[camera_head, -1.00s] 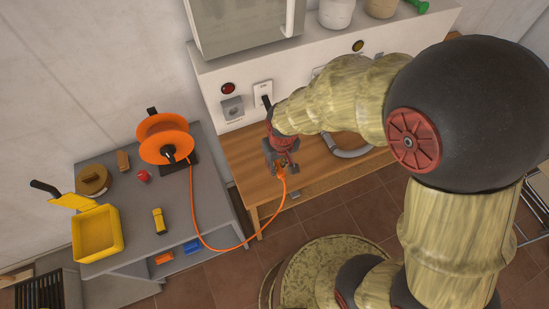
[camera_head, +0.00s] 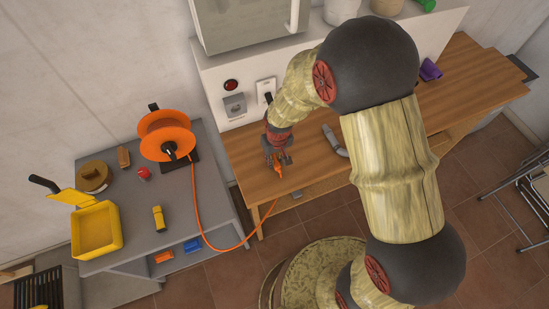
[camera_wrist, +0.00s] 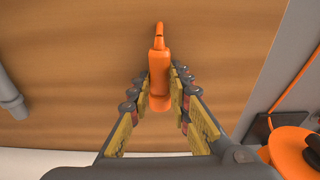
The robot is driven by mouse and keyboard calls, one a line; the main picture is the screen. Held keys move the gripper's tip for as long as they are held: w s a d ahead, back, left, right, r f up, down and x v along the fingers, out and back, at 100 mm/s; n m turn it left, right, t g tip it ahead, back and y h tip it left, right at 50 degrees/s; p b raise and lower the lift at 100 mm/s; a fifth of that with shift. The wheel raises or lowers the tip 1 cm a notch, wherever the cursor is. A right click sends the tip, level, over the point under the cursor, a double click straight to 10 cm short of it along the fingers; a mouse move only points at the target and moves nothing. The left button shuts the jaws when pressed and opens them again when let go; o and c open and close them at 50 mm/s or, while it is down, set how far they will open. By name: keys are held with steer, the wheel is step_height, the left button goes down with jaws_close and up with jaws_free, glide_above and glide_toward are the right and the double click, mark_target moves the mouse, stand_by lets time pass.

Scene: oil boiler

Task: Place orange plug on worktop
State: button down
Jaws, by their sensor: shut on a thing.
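The orange plug (camera_head: 281,171) is held between the fingers of my gripper (camera_head: 278,160), above the left part of the wooden worktop (camera_head: 455,92). In the wrist view the plug (camera_wrist: 159,72) lies between the two padded fingers of my gripper (camera_wrist: 157,90), its cord end pointing away. The wood grain of the worktop (camera_wrist: 70,55) fills the background there. I cannot tell whether the plug touches the wood. An orange cord (camera_head: 218,248) runs from the plug to the orange reel.
The orange cable reel (camera_head: 165,137) stands on the grey table (camera_head: 140,215) at left, with a yellow box (camera_head: 96,230) and a yellow torch (camera_head: 158,218). A grey pipe (camera_head: 334,140) lies right of my gripper. Wall sockets (camera_head: 235,104) are behind. The worktop's right side is largely clear.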

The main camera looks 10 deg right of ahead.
steer(key=shift+f, duration=0.1)
steer(key=c, duration=1.6)
jaws_free()
steer(key=shift+c, duration=0.2)
step_height(320, 180, up, 12)
steer(key=s+p, duration=0.1)
steer(key=shift+s+d+r+p, duration=0.2)
steer(key=shift+d+p, duration=0.05)
steer(key=shift+p, duration=0.1)
step_height(320, 180, up, 7)
glide_above(276, 163)
steer(key=d, duration=0.3)
steer(key=s+d+r+m+t, duration=0.1)
steer(key=s+d+r+t, duration=0.1)
steer(key=s+d+r, duration=0.3)
steer(key=s+d+r+m+t, duration=0.2)
steer(key=s+d+r, duration=0.2)
steer(key=s+r, duration=0.8)
steer(key=shift+s+d+r+m, duration=0.3)
steer(key=shift+d, duration=0.1)
